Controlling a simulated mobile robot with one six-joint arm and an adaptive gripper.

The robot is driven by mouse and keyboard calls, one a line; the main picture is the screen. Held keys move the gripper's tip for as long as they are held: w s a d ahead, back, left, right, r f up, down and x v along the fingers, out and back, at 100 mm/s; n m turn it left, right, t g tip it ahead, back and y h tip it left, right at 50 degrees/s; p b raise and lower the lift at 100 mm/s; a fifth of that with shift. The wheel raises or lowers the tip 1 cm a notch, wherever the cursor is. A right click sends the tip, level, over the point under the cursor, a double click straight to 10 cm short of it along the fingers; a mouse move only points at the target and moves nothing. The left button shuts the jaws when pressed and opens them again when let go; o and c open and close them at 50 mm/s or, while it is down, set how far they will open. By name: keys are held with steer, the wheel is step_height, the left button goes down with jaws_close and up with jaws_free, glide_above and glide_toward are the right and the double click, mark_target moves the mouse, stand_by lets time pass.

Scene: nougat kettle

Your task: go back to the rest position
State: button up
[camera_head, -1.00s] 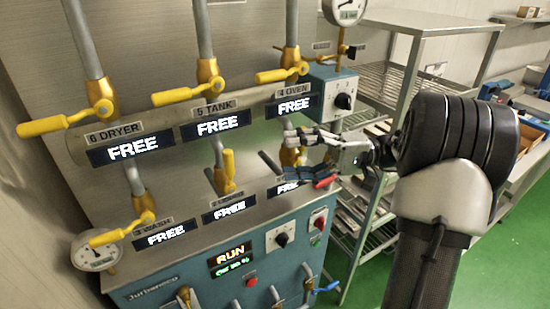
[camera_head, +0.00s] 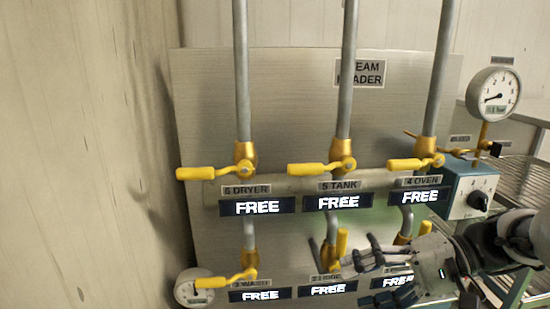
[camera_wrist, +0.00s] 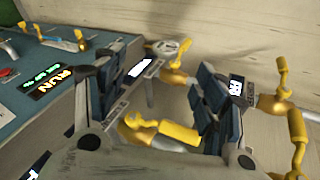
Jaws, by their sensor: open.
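My gripper (camera_head: 364,252) is at the lower right in the head view, in front of the lower valve row of the steam header panel. Its fingers point left, and it is open and empty. In the wrist view its two dark fingers (camera_wrist: 152,74) stand apart. A yellow valve handle (camera_wrist: 165,132) shows between them near the palm; I cannot tell whether they touch. In the head view the gripper overlaps the lower right valve (camera_head: 412,234) and partly covers the display below it. The lower middle valve's yellow handle (camera_head: 341,244) stands upright just left of the fingertips.
The upper valves, 6 DRYER (camera_head: 208,173), 5 TANK (camera_head: 320,169) and 4 OVEN (camera_head: 415,164), have sideways handles. Their displays read FREE. A blue switch box (camera_head: 463,188) and a pressure gauge (camera_head: 493,94) are at the right. A bare wall (camera_head: 80,150) is at the left.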

steer(key=s+a+f+n+g+h, duration=0.1)
steer(key=s+a+f+h, duration=0.15)
steer(key=s, duration=0.25)
steer(key=s+a+f+h, duration=0.1)
steer(key=s+a+h, duration=0.2)
steer(key=s+h, duration=0.1)
steer(key=s+d+f+n+t+h, duration=0.2)
steer(key=s+d+f+t+h, duration=0.1)
steer(key=s+h, duration=0.3)
steer(key=shift+d+t, duration=0.3)
steer(key=shift+t, duration=0.4)
